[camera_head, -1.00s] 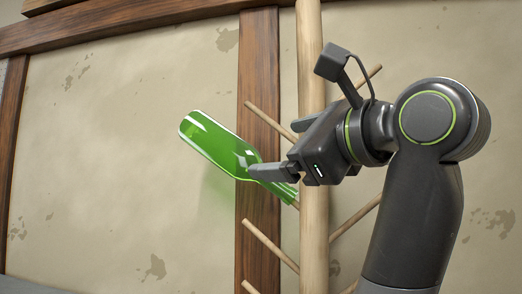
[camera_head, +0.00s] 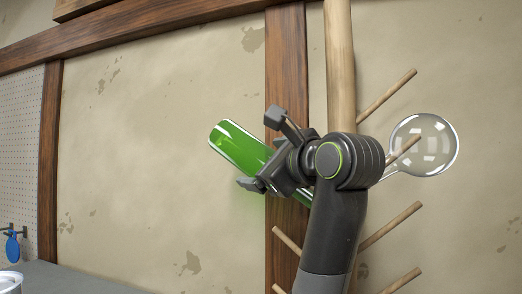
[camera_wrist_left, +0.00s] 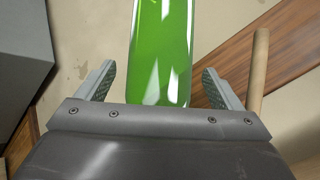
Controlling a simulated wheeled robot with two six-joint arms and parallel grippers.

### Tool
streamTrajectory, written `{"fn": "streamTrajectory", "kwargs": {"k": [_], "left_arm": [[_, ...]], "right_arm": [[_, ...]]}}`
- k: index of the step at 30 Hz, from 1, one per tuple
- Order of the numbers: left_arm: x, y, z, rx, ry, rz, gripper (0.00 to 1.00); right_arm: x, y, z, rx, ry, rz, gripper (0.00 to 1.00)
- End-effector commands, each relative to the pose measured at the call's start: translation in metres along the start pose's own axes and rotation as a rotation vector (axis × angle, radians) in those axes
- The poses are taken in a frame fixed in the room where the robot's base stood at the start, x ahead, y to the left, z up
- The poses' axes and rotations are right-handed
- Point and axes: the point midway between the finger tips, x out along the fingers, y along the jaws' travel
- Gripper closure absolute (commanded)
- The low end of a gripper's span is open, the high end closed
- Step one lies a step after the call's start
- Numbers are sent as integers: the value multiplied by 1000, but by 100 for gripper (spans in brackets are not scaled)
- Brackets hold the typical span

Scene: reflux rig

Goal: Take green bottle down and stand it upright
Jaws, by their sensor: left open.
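The green bottle (camera_head: 238,148) hangs tilted on the wooden rack (camera_head: 341,75), its base up to the left. My left gripper is open at the bottle's lower part. In the left wrist view the green bottle (camera_wrist_left: 162,50) lies between the two fingers of my left gripper (camera_wrist_left: 157,84), with a gap on each side. My right gripper is not in view.
A clear round flask (camera_head: 424,145) hangs on a peg at the right of the rack. Several bare pegs (camera_head: 390,226) stick out around it. A blue item (camera_head: 12,247) and a white container (camera_head: 10,282) are at the far left. The wall left of the bottle is clear.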

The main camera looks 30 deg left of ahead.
Motion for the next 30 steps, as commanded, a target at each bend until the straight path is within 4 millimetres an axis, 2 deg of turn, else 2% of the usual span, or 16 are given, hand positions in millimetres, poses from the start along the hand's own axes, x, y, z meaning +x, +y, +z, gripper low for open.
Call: {"fn": "streamTrajectory", "kwargs": {"k": [1,6,15,27,30], "left_arm": [[7,-2,2,1,-1,1,12],[18,0,1,-1,0,0,12],[20,0,0,-1,0,0,12],[20,0,0,-1,0,0,63],[19,0,1,-2,-1,-2,72]], "right_arm": [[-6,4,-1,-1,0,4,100],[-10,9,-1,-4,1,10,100],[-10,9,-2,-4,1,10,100],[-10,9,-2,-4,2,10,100],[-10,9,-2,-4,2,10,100]]}}
